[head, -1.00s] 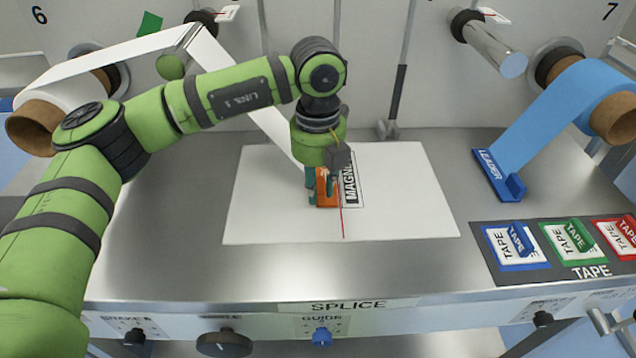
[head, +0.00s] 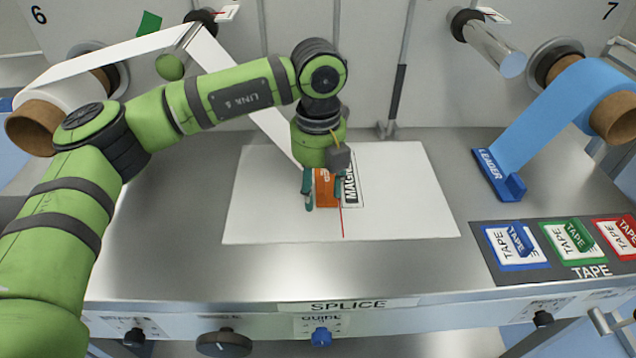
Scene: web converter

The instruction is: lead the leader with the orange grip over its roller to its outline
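The orange grip (head: 325,190) lies on the white sheet of the splice table, at the end of the white leader (head: 268,125). The leader runs from the roll at left (head: 68,88) up over the roller (head: 190,36) and slants down to the grip. A black-edged outline with lettering starting "MAG" (head: 351,188) lies right beside the grip, partly hidden by my gripper. My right gripper is not in view.
A blue leader (head: 495,175) hangs from the right roll (head: 612,112). Blue, green and red tape pieces (head: 572,240) sit on a dark mat at right. A thin red line (head: 342,220) marks the white sheet (head: 400,220). The steel table at left is clear.

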